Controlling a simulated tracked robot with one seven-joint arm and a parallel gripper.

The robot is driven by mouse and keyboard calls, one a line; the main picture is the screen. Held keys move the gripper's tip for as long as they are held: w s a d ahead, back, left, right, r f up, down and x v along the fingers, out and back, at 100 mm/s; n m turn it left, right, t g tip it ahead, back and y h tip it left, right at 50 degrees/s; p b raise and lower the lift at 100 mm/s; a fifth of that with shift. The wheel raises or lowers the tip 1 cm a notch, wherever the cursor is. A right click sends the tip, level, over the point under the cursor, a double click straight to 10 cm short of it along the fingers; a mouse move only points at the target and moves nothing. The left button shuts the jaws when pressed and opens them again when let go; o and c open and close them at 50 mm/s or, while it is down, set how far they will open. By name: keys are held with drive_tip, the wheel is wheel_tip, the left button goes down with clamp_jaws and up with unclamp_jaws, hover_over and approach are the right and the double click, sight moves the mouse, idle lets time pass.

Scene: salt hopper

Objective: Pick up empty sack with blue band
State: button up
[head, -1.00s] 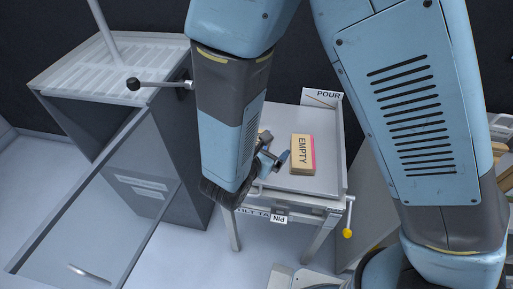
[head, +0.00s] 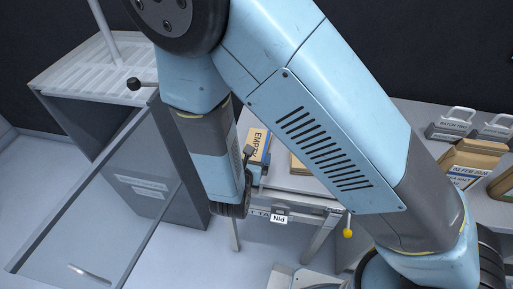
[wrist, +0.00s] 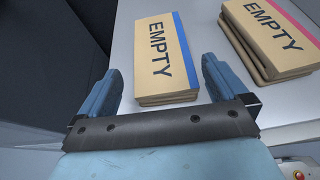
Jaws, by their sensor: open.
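The tan sack with a blue band (wrist: 158,50), marked EMPTY, lies flat on the grey table, with layered edges below it like a small stack. In the head view it (head: 256,139) shows partly, beside my arm. My gripper (wrist: 161,68) is open and empty in the wrist view. Its fingers appear either side of the near part of the blue-band sack; I cannot tell their height above it. In the head view my gripper (head: 252,165) is at the table's near edge. A pink-band EMPTY stack (wrist: 268,38) lies to the right, mostly hidden by my arm in the head view.
A grey slatted hopper (head: 105,75) with a black-knobbed lever (head: 134,84) stands left. A PIN label (head: 279,219) and a yellow knob (head: 347,233) sit at the table's front. Filled bags (head: 470,160) and BATCH TWO weights (head: 453,128) are at right.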

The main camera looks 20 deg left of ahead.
drive_tip(key=shift+x, duration=2.75)
drive_tip(key=shift+d+f, duration=0.15)
drive_tip(key=c, duration=0.8)
